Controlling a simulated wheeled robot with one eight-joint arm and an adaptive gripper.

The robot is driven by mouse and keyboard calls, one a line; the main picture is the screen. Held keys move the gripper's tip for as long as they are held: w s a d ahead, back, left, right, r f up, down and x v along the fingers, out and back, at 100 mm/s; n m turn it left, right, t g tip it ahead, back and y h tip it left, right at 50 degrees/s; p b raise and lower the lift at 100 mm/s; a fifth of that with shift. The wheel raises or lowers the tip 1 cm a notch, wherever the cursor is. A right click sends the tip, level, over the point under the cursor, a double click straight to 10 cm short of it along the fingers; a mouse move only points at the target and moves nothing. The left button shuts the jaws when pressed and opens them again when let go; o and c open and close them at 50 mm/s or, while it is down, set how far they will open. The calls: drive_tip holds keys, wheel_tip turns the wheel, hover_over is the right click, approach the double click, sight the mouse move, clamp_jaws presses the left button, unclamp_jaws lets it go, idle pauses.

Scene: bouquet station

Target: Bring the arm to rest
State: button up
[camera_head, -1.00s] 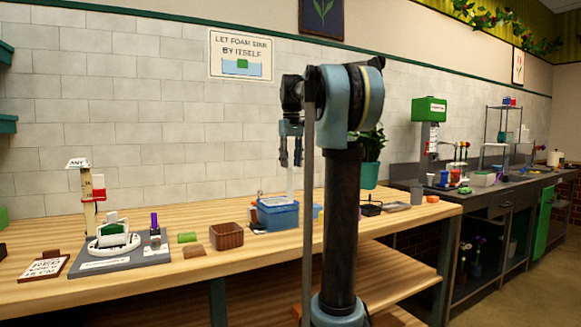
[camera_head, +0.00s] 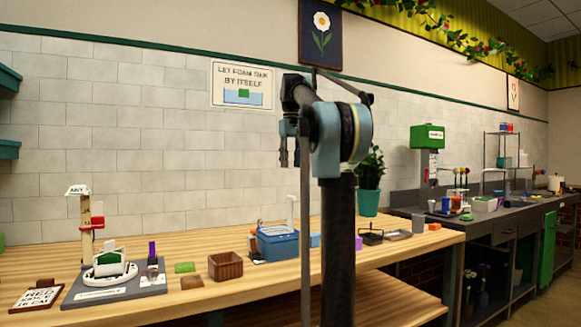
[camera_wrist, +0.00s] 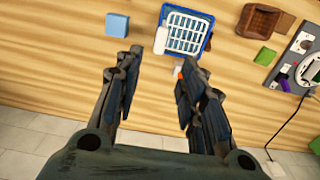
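My gripper (camera_head: 290,156) hangs from my raised, folded arm, in front of the tiled wall and above the wooden bench (camera_head: 215,296). In the wrist view my gripper (camera_wrist: 155,88) shows two dark fingers spread apart with nothing between them. Past the fingertips lies the blue bin (camera_wrist: 209,46) with a white grid in it. The same blue bin (camera_head: 280,246) stands on the bench in the head view, below my gripper and well apart from it.
A brown basket (camera_head: 225,266), a green block (camera_head: 185,267) and a grey stand base (camera_head: 112,290) are left of the bin. A blue block (camera_wrist: 117,25) lies apart in the wrist view. A potted plant (camera_head: 369,185) shows right of my arm. The air around my gripper looks clear.

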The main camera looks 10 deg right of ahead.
drive_tip(key=s+f+m, duration=0.1)
drive_tip(key=s+f, duration=1)
drive_tip(key=f, duration=0.5)
drive_tip(key=s+f+m+t, duration=0.1)
drive_tip(key=s+f, duration=1.1)
drive_tip(key=f, duration=0.5)
drive_tip(key=s+f+m+t, duration=0.1)
drive_tip(key=s+f, duration=1.1)
drive_tip(key=f, duration=0.4)
drive_tip(key=shift+f, duration=0.2)
drive_tip(key=shift+s+d, duration=0.1)
drive_tip(key=shift+w+f, duration=0.2)
drive_tip(key=shift+w, duration=0.25)
